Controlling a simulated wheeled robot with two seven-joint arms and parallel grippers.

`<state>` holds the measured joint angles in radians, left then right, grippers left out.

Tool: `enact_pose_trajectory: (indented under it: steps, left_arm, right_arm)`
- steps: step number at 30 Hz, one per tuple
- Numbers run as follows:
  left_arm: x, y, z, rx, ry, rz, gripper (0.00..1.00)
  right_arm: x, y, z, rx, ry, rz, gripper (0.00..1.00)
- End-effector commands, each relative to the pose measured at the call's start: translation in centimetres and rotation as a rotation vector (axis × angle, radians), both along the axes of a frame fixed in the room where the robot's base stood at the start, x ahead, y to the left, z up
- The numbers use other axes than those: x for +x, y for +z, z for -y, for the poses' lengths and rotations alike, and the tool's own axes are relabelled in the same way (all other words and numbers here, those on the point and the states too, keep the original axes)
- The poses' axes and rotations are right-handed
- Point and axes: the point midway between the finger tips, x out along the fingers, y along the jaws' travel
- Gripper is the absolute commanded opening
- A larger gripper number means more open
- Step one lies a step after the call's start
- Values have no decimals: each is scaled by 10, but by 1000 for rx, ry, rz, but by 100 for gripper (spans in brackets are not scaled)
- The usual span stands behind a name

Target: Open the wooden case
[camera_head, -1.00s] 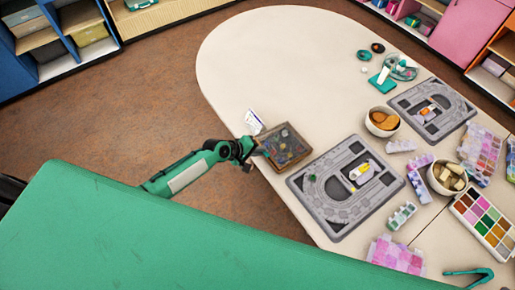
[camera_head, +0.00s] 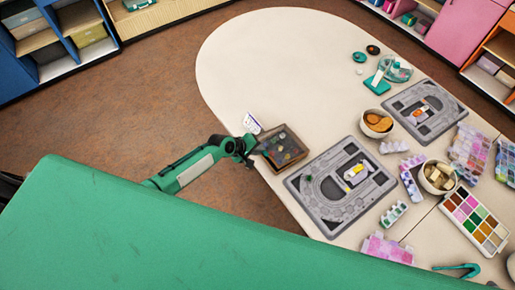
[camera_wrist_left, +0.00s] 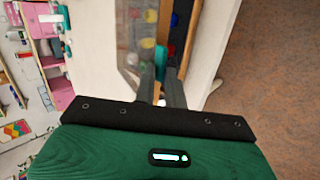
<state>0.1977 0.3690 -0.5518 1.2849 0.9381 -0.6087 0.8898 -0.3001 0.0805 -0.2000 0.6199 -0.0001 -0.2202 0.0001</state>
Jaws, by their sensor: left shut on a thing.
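The wooden case (camera_head: 299,138) lies at the table's near left edge, with small coloured beads inside. My left gripper (camera_head: 256,150) is at its left side. In the left wrist view the case's clear lid (camera_wrist_left: 138,40) stands at an angle to the wooden wall (camera_wrist_left: 186,42), with coloured beads visible between them. The left gripper (camera_wrist_left: 160,82) is shut on a small teal part at the lid's edge, between its dark fingers. The exact contact is partly hidden by the fingers. My right gripper is not in view.
Bowls, another board (camera_head: 450,125) and a colour tray (camera_head: 470,215) stand farther right. The table's far left end is clear.

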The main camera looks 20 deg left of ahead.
Motion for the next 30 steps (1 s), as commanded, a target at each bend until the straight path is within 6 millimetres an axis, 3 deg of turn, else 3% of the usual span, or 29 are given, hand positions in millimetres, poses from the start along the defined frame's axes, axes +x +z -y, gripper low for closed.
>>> enact_pose_trajectory:
  steps: [1, 15, 30]
  left_arm:
    - [1, 8, 2, 4, -1, -7, 0]
    - [9, 29, 8, 80, -2, -102, 0]
    - [12, 32, 11, 103, -5, -132, 0]
  right_arm:
    - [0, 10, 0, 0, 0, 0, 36]
    - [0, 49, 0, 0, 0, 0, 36]
    - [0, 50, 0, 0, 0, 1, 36]
